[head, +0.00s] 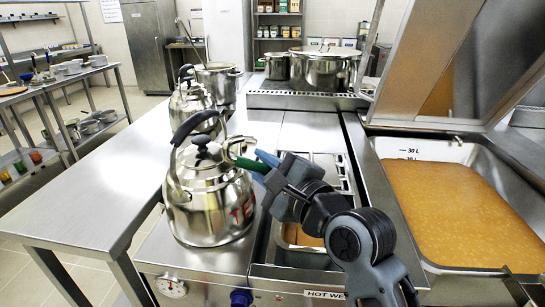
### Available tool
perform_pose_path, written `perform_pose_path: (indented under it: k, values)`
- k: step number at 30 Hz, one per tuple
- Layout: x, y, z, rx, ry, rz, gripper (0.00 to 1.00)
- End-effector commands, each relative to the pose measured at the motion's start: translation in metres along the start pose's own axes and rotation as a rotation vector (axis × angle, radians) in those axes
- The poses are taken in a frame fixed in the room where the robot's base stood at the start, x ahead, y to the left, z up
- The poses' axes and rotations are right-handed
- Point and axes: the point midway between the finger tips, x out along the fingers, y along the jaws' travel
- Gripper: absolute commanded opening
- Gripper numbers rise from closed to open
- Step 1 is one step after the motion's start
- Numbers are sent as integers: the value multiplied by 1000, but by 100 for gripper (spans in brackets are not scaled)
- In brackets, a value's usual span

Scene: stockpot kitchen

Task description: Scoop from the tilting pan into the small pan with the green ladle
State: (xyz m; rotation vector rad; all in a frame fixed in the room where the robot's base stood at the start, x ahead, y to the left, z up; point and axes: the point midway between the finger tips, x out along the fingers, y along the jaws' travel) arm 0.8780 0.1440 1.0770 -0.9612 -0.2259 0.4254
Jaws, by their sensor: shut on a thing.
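The tilting pan (450,152) is at the right with its lid raised. It holds orange-brown liquid with pale bits, and a "30 L" mark shows on its back wall. My gripper (262,165) is left of it, beside the front kettle and above the hot well. It is shut on the green ladle (244,162). A short green length shows at the jaws; I cannot make out the ladle's bowl. I cannot pick out the small pan for certain. Part of a steel container with brown contents shows in the hot well, mostly behind my arm.
A steel kettle (208,200) stands left of my gripper, with another kettle (188,104) and a tall pot (217,80) behind it. Large stockpots (322,72) stand at the back. The steel table (95,205) at the left is clear.

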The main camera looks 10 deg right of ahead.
Motion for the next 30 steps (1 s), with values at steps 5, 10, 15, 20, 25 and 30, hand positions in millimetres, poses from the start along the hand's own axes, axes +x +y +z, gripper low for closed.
perform_pose_path:
  k: [5,10,15,20,25,30]
  values:
    - [0,15,7,-76,-3,-1,0]
    - [0,30,9,-152,-1,0,0]
    - [0,45,13,-229,-2,0,0]
    - [0,58,15,-303,-1,-1,0]
    - [0,73,18,-380,-1,0,0]
    - [0,88,20,-458,-1,-1,0]
